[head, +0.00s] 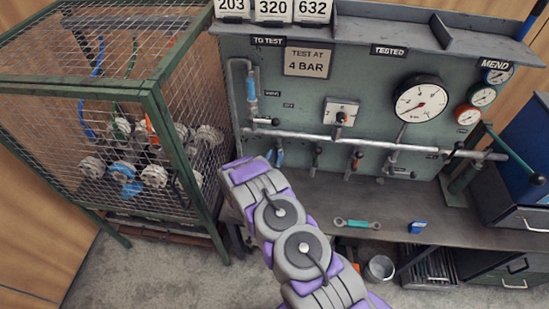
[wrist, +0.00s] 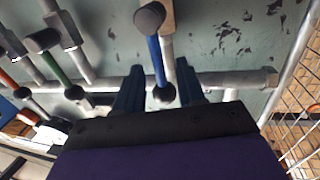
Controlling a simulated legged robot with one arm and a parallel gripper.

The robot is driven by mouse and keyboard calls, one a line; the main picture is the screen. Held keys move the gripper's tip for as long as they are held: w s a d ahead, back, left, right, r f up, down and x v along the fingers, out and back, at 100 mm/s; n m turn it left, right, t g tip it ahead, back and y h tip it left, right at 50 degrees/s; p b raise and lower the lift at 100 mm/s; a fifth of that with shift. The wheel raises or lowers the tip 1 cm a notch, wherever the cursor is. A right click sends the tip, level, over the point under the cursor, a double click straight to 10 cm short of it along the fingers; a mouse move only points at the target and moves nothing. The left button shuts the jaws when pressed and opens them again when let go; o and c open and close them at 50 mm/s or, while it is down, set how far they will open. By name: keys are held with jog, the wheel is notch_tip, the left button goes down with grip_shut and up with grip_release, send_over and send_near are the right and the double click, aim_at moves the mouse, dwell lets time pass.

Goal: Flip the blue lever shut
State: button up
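The blue lever (wrist: 157,62) is in the middle of the wrist view, running from a dark round valve end to a black ball tip. My gripper (wrist: 160,82) is open, with one dark blue finger on each side of the lever near its ball tip. I see gaps between the lever and both fingers; depth is hard to judge. In the head view my purple and grey arm reaches toward the left part of the bench panel, and the arm hides most of the gripper. A small blue piece, likely the lever (head: 280,157), shows just beyond the arm there.
A green lever (wrist: 53,64) and an orange lever (wrist: 8,80) stand beside it along the pipe (wrist: 235,81). A wire cage (head: 150,110) of valves stands left of the panel.

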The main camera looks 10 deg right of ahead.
jog(key=shift+w+d, duration=0.2)
jog(key=shift+d, duration=0.1)
jog(key=shift+a, duration=0.1)
jog(key=shift+a, duration=0.2)
jog(key=shift+c, duration=1.3)
jog(key=shift+d+r, duration=0.1)
jog(key=shift+d, duration=0.05)
grip_shut()
